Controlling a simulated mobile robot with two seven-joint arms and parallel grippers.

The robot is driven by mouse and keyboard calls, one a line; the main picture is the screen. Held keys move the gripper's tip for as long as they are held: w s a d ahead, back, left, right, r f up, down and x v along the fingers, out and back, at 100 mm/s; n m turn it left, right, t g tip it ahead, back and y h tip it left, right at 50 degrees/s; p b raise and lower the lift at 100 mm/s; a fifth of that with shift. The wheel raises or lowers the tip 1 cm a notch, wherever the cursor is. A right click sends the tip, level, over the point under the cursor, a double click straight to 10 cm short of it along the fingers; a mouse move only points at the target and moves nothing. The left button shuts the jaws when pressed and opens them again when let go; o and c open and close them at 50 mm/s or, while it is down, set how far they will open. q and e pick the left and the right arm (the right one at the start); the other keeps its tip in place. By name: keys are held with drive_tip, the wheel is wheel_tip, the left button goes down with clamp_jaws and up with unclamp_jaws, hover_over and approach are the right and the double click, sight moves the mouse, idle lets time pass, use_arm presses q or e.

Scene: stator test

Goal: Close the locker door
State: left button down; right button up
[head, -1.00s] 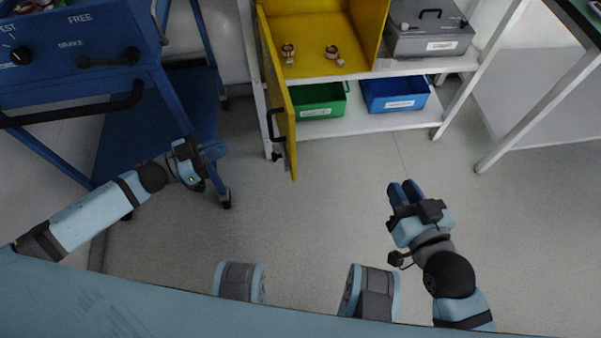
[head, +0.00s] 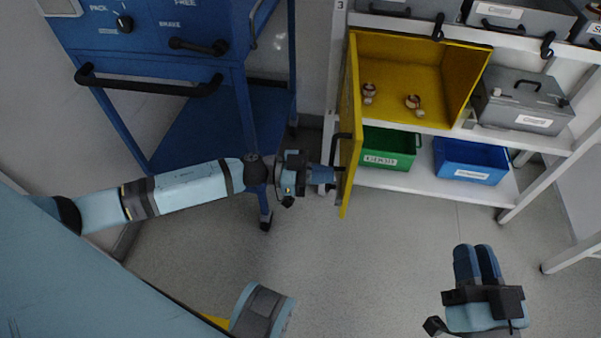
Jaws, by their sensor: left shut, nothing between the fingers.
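The yellow locker (head: 415,75) stands on a white shelf unit with its front open. Its door (head: 350,125) swings out toward me on the left side, seen nearly edge-on. A dark handle (head: 337,150) is on the door's outer, left face. My left gripper (head: 330,175) is shut and empty, its fingertips at the outer face of the door by the lower end of the handle. I cannot tell whether they touch.
Two copper-coloured parts (head: 413,102) sit inside the locker. Green (head: 390,150) and blue (head: 470,160) bins are on the shelf below, and a grey case (head: 525,100) is to the right. A blue cart (head: 170,55) stands left of the door. The floor in front is clear.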

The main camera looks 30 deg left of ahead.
use_arm(q)
drive_tip(key=shift+x, duration=1.1)
drive_tip(key=shift+d, duration=0.1)
use_arm(e)
drive_tip(key=shift+a+r+t+y, duration=0.2)
drive_tip(key=shift+r+t+y, duration=0.15)
drive_tip(key=shift+r, duration=0.45)
